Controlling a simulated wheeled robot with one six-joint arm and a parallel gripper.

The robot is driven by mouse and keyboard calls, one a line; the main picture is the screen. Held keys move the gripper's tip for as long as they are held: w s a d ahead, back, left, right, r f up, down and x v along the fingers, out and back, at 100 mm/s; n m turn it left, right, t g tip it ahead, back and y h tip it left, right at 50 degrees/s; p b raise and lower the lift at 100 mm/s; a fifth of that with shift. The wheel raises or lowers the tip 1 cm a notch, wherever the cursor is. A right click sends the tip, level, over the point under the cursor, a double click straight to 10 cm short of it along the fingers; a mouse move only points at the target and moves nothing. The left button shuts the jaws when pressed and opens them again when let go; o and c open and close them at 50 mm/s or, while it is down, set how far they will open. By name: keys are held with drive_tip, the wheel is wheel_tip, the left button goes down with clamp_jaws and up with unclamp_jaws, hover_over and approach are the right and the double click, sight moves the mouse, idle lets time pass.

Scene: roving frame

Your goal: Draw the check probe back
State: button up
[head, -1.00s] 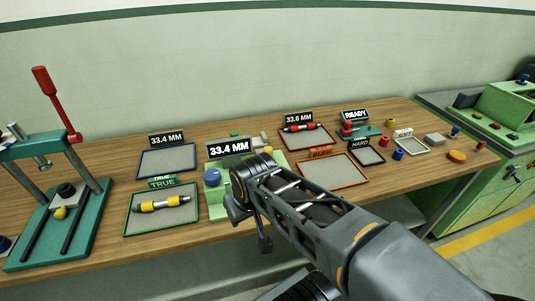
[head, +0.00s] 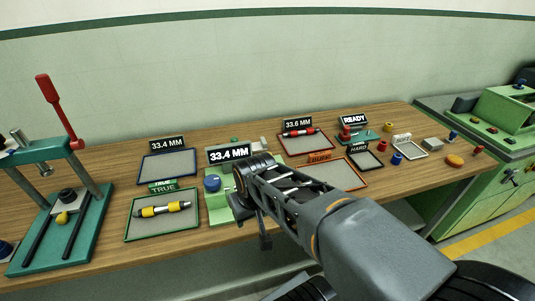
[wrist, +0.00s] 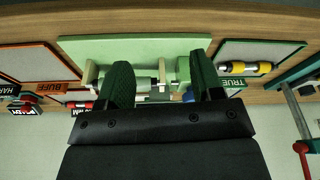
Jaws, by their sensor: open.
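No part is marked as the check probe, and I cannot tell for certain which it is. A pale green gauge stand with a blue knob (head: 212,183) and a "33.4 MM" display (head: 229,154) stands mid-bench, partly hidden by my arm. In the wrist view, my gripper (wrist: 162,84) has its two dark green fingers apart over this stand (wrist: 135,47). A pale shaft-like part (wrist: 145,82) shows between the fingers, with no visible grip on it. A small teal station (head: 358,135) with a red part stands under a "READY" sign (head: 354,120).
A TRUE tray (head: 134,233) holds a yellow-ended part (head: 163,209). A red-ended part (head: 301,133) lies in the tray under "33.6 MM". The BUFF tray (head: 364,183) looks empty. A teal press (head: 85,245) with a red lever stands left. HARD and SOFT trays and small pieces lie right.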

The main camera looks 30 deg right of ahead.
drive_tip(key=w+d+r+g+p, duration=0.2)
drive_tip(key=w+d+r+p, duration=0.15)
drive_tip(key=w+d, duration=0.55)
wheel_tip(320, 180, up, 7)
drive_tip(key=n+p, duration=0.2)
drive_tip(key=n, duration=1.1)
hover_over(267, 154)
drive_tip(key=shift+g, duration=0.3)
wheel_tip(267, 154, down, 13)
drive_tip(key=shift+d+f+p, duration=0.1)
drive_tip(key=shift+f+p, duration=0.1)
drive_tip(key=shift+p, duration=0.35)
drive_tip(key=shift+c, duration=0.2)
clamp_jaws()
